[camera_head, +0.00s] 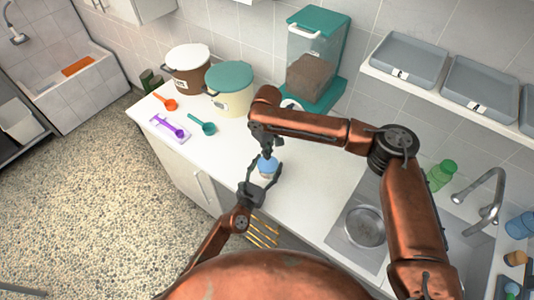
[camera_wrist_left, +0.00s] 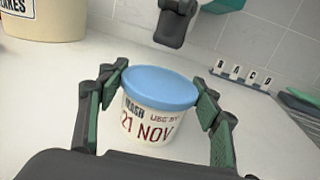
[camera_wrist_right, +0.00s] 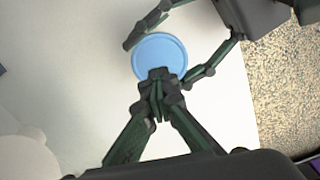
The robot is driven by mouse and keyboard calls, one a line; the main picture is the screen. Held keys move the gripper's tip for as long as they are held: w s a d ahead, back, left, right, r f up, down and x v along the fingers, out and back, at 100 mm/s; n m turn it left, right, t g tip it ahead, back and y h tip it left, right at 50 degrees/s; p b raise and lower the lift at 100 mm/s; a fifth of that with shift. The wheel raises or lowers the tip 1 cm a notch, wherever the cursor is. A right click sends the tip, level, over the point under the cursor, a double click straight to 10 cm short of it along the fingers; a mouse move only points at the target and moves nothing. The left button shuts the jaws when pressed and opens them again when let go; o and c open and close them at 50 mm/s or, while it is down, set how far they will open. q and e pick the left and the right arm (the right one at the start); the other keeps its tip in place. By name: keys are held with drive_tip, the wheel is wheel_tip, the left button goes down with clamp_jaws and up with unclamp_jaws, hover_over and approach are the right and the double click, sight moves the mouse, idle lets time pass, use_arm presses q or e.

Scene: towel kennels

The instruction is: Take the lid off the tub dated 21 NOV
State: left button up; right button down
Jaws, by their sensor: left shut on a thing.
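The tub (camera_wrist_left: 150,126) is pale with a light blue lid (camera_wrist_left: 160,86), and its label reads 21 NOV. It stands upright on the white counter, and its lid is on. My left gripper (camera_head: 264,176) is shut on the tub, with one finger on each side just below the lid, as the left wrist view shows. My right gripper (camera_wrist_right: 159,76) is shut with its fingertips together and nothing visible between them. It hangs above the lid (camera_wrist_right: 160,52). In the left wrist view its tip (camera_wrist_left: 175,35) is apart from the lid.
Brown (camera_head: 190,72) and cream (camera_head: 232,92) canisters and a teal dispenser (camera_head: 314,55) stand behind. Orange (camera_head: 168,103), purple (camera_head: 172,128) and teal (camera_head: 203,126) scoops lie left. The sink (camera_head: 365,227) is right, below shelf trays (camera_head: 408,62).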

sight(267, 163)
drive_tip(key=c, duration=2.7)
unclamp_jaws()
drive_tip(key=shift+c, duration=0.2)
drive_tip(key=o, duration=0.5)
wheel_tip(267, 163, up, 12)
use_arm(q)
drive_tip(key=o, duration=1.7)
drive_tip(key=shift+o, duration=0.2)
drive_tip(key=shift+s, duration=0.1)
drive_tip(key=v, duration=1.2)
drive_tip(key=shift+a, duration=0.1)
